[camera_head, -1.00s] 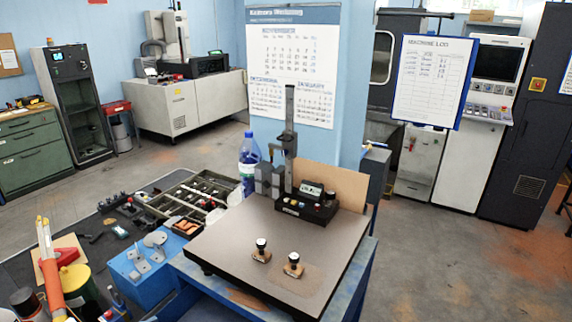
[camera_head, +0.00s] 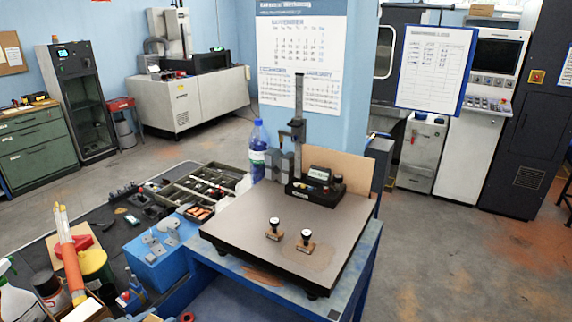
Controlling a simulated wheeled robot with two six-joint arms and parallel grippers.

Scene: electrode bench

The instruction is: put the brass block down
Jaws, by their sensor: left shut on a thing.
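Neither of my grippers can be made out in the head view. No brass block can be told for sure. Two small pieces with black knobs and brownish bases, one left (camera_head: 274,230) and one right (camera_head: 306,241), stand upright on the brown-grey plate (camera_head: 240,215). The plate lies on a blue bench (camera_head: 367,250). A height gauge (camera_head: 299,120) and a black device (camera_head: 318,186) stand at the plate's back edge, with grey blocks (camera_head: 287,165) beside them.
A blue bottle (camera_head: 257,150) stands behind the plate. Left of it are a divided tray (camera_head: 180,200), a blue block with metal fittings (camera_head: 160,262) and an orange tube with sticks (camera_head: 75,265). The front part of the plate has free room.

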